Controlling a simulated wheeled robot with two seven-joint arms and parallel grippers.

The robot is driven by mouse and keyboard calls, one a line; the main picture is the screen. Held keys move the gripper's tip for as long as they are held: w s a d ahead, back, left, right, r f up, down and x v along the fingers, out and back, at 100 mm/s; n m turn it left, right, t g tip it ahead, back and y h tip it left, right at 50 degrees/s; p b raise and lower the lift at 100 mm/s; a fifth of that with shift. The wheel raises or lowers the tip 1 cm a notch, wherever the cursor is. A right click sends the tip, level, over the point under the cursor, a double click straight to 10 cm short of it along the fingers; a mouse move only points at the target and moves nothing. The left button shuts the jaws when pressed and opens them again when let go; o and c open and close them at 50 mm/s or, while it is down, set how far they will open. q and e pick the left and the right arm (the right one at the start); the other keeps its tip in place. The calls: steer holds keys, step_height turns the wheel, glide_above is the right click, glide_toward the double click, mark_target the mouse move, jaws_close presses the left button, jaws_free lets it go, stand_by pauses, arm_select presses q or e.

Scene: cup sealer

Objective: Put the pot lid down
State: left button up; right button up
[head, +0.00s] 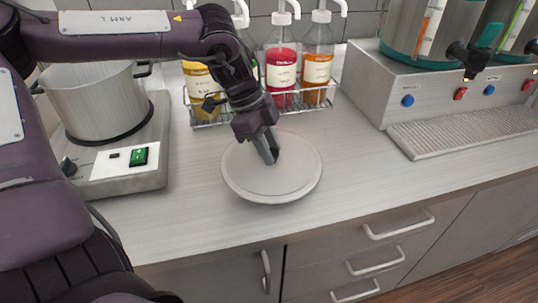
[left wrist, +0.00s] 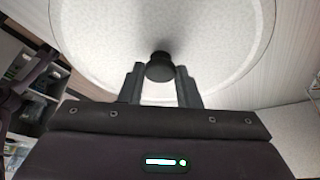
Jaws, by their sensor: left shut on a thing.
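The pot lid (head: 245,178) is a round, light grey disc with a black knob (left wrist: 160,67). In the head view it is over the counter, in front of the bottle rack; I cannot tell whether it touches the counter. My left gripper (head: 272,158) is shut on the lid's knob from above. In the left wrist view the two fingers (left wrist: 160,84) are on either side of the knob, and the lid fills the upper part. The pot (head: 98,100) stands uncovered on a hot plate (head: 115,180) at the left. My right gripper is not in view.
A wire rack (head: 205,113) holds syrup bottles, one red (head: 281,75) and one orange (head: 317,65), behind the lid. A dispenser with a drip tray (head: 465,125) stands at the right. The counter (head: 360,170) between lid and drip tray is clear. Drawers are below.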

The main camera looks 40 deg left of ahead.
arm_select(q)
step_height(320, 180, down, 3)
steer(key=shift+r, duration=0.15)
steer(key=shift+a+f, duration=0.1)
steer(key=shift+f, duration=0.1)
steer(key=o, duration=1.1)
steer(key=shift+r, duration=0.15)
steer(key=shift+a+r, duration=0.1)
steer(key=shift+r, duration=0.15)
steer(key=v, duration=1.1)
